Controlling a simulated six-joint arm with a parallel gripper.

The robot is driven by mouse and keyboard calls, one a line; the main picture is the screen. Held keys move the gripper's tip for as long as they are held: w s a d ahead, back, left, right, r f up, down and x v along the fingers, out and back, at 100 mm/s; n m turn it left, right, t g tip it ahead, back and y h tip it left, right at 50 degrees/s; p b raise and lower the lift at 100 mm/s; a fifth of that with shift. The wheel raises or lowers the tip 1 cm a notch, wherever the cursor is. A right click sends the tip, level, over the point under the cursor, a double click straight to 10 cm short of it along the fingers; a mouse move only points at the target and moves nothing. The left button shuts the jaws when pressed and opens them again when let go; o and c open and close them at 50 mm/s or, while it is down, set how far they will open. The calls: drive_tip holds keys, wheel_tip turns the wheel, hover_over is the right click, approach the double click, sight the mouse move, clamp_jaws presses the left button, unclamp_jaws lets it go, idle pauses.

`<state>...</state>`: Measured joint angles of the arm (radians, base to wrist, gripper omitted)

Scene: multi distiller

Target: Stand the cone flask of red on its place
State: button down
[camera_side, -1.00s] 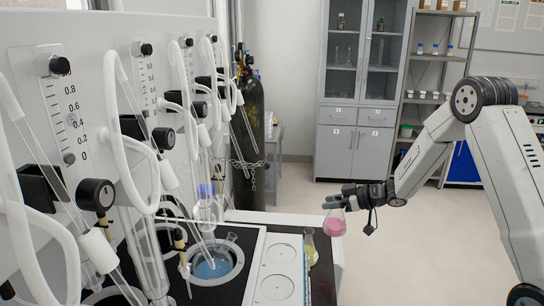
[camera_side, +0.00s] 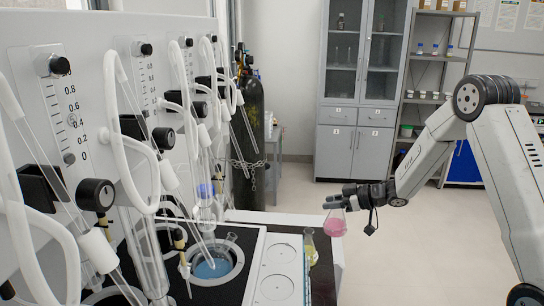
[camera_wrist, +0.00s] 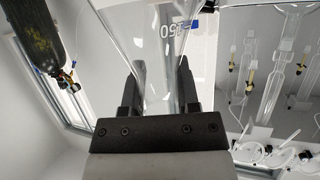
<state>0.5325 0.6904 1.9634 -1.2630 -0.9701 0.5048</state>
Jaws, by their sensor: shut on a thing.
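A clear cone flask with pink-red liquid (camera_side: 336,225) hangs upright from my gripper (camera_side: 335,201) in the side view. My gripper is shut on its neck and holds it in the air, to the right of the yellow flask. In the wrist view the flask's clear glass (camera_wrist: 140,30), with a number marking, stands between the two dark fingers of my gripper (camera_wrist: 160,85). The white panel with round spots (camera_side: 277,255) lies to the left of the held flask, on the bench. I cannot tell which spot is the red flask's place.
A flask of yellow liquid (camera_side: 310,250) stands at the bench's right side, close to the held flask. A blue-liquid vessel (camera_side: 212,265) sits in a round well. Glass tubes and white hoses (camera_side: 125,130) crowd the left. A black gas cylinder (camera_side: 246,140) stands behind.

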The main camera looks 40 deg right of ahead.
drive_tip(key=s+a+r+n+g+y, duration=0.1)
drive_tip(key=s+a+r+n+y, duration=0.1)
drive_tip(key=s+a+r, duration=0.4)
drive_tip(key=s+a+r+n+g+y, duration=0.1)
drive_tip(key=a+r+n+g+y, duration=0.1)
drive_tip(key=a+r, duration=0.45)
drive_tip(key=s+a+r+n+g+y, duration=0.2)
drive_tip(key=s+a+n+g, duration=0.2)
drive_tip(key=s+a, duration=0.8)
drive_tip(key=shift+s+r, duration=0.4)
drive_tip(key=shift+s, duration=0.6)
drive_tip(key=w+a+f, duration=0.3)
drive_tip(key=w+f, duration=0.6)
drive_tip(key=w, duration=0.4)
drive_tip(key=shift+a+f, duration=0.15)
drive_tip(key=shift+a, duration=0.1)
drive_tip(key=shift+w+f, duration=0.1)
